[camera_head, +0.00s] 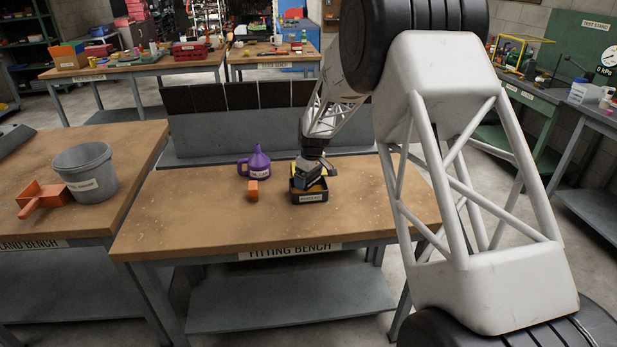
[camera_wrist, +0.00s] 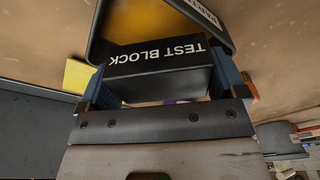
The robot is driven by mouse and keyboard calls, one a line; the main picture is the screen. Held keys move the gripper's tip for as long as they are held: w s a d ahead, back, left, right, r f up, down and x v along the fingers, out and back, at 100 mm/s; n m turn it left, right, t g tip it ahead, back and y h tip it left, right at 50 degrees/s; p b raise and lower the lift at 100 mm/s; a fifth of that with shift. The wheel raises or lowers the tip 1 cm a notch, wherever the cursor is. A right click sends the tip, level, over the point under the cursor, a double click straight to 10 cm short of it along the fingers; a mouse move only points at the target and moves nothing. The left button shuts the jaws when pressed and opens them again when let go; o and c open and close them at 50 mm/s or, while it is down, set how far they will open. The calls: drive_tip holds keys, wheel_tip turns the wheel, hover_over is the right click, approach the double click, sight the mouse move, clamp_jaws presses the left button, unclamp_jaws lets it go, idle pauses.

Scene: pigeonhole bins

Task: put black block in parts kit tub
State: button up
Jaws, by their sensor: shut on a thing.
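The black block (camera_wrist: 160,65), lettered "TEST BLOCK", is held between the blue fingers of my gripper (camera_wrist: 163,80) in the wrist view. In the head view my gripper (camera_head: 308,182) is over the black parts kit tub (camera_head: 309,197) on the fitting bench. The block is hard to make out there against the dark gripper and tub. The tub's dark rim (camera_wrist: 216,28) shows just past the block in the wrist view. I cannot tell whether the block is above the rim or partly inside, and the gripper hides much of the tub's inside.
A purple oil can (camera_head: 256,163) and an orange block (camera_head: 252,189) stand left of the tub. A yellow thing (camera_wrist: 76,76) lies beside the tub in the wrist view. The bench's left and front (camera_head: 190,215) are clear. A grey bucket (camera_head: 86,172) stands on the left bench.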

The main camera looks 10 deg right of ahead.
drive_tip(key=o, duration=1.1)
drive_tip(key=shift+s+d+r, duration=0.1)
drive_tip(key=shift+r, duration=1.2)
drive_tip(key=shift+s+d+r, duration=0.1)
drive_tip(key=shift+d+r, duration=0.05)
drive_tip(key=shift+r, duration=1.1)
drive_tip(key=shift+s+d+r, duration=0.1)
drive_tip(key=shift+r, duration=1.2)
